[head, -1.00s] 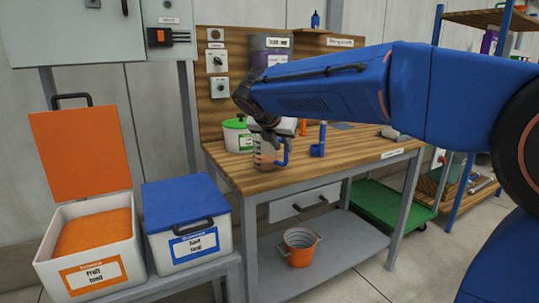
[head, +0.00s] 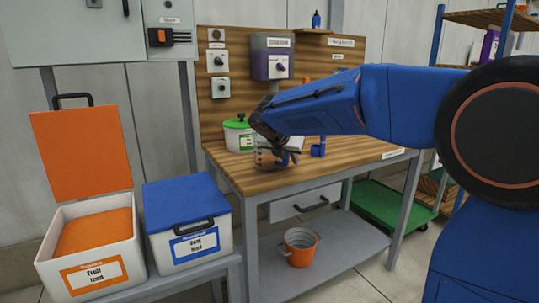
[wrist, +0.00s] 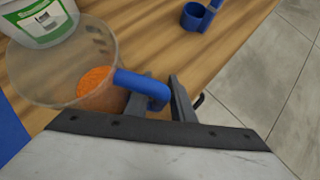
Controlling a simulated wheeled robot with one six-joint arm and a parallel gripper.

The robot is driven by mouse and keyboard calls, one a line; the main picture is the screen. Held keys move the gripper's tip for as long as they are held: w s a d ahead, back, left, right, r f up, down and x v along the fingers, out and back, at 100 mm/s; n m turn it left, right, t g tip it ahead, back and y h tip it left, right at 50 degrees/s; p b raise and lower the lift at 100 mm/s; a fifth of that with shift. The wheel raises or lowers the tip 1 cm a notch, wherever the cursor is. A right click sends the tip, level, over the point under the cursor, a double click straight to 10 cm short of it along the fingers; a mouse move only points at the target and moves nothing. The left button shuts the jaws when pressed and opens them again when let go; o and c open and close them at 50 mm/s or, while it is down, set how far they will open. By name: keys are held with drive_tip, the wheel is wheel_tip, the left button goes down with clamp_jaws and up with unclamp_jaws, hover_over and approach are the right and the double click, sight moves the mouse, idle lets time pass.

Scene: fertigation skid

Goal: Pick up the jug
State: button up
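The jug (wrist: 62,62) is translucent, holds orange contents and has a blue handle (wrist: 145,84). It stands upright on the wooden bench; in the head view the jug (head: 266,160) is partly hidden by my gripper. My gripper (head: 284,157) is low over the jug's handle side. In the wrist view my gripper (wrist: 165,90) has one finger on each side of the handle's outer part. A gap shows between the fingertips, so it looks open around the handle; contact is hard to judge.
A white tub with a green lid (head: 238,135) stands close behind the jug. A blue holder (head: 318,149) is to the right on the bench (head: 240,181). Feed bins with orange (head: 92,247) and blue (head: 186,205) lids stand at left. An orange bucket (head: 300,247) sits on the lower shelf.

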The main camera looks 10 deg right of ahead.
clamp_jaws()
